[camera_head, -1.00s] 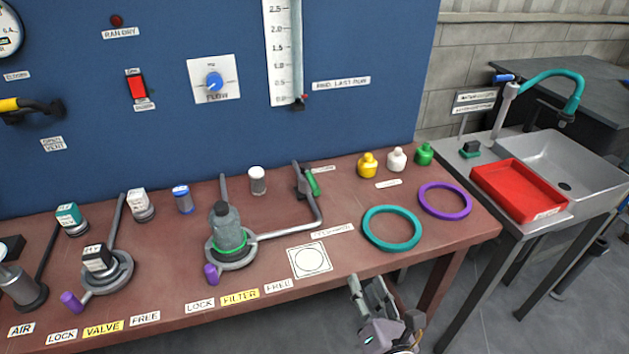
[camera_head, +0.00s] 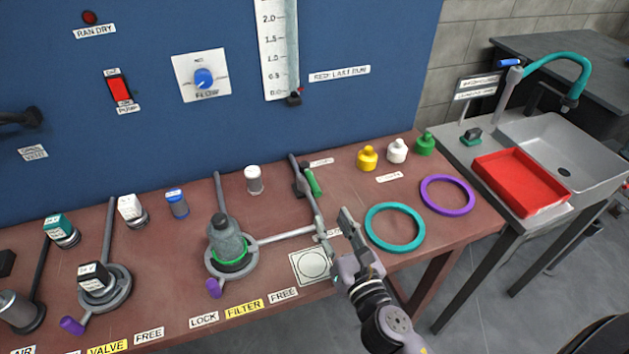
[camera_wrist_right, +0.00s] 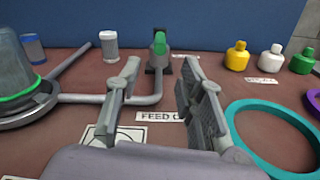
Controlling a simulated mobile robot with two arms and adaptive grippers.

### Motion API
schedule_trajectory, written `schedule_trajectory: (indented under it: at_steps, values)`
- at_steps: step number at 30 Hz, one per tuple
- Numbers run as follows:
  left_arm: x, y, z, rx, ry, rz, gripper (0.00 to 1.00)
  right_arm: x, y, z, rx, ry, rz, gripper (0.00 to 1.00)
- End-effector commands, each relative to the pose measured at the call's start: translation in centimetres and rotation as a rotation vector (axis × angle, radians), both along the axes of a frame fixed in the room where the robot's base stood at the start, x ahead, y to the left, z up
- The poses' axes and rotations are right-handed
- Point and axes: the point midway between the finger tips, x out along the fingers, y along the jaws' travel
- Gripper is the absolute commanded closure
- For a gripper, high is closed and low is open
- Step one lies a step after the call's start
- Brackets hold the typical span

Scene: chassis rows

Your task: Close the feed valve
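The feed valve is a dark fitting with a green handle (camera_head: 312,182) on a grey pipe (camera_head: 285,236) at the back of the bench; in the right wrist view the green handle (camera_wrist_right: 159,43) appears upright, straight ahead between the fingers. My right gripper (camera_head: 334,226) is open and empty, over the bench in front of the valve and apart from it. Its two fingers also show spread in the right wrist view (camera_wrist_right: 158,90). A label reading "FEED" and more, partly hidden by a finger, lies below the pipe. My left gripper is not in view.
A grey filter vessel (camera_head: 226,238) stands left of the gripper. A teal ring (camera_head: 371,234) and a purple ring (camera_head: 427,192) lie on the right. Small yellow (camera_head: 367,159), white (camera_head: 397,151) and green (camera_head: 425,144) bottles stand behind them. A blue panel (camera_head: 200,130) rises behind the bench.

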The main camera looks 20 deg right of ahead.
Motion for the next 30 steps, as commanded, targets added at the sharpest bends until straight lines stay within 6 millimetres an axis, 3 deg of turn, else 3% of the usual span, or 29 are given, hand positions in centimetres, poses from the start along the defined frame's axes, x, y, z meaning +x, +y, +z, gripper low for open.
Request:
schedule_trajectory:
  at_steps: [9,15,21,30]
  values:
    - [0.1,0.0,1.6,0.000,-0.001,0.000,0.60,7.1,0.2,0.2,0.000,-0.002,0.000,0.65]
    - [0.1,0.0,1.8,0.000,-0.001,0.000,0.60,10.0,0.4,0.1,0.001,-0.001,0.000,0.65]
    - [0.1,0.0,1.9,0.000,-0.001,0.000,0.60,11.2,0.4,0.0,0.001,0.001,0.000,0.65]
    - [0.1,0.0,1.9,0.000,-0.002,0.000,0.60,11.2,0.4,0.0,0.001,0.001,0.000,0.67]
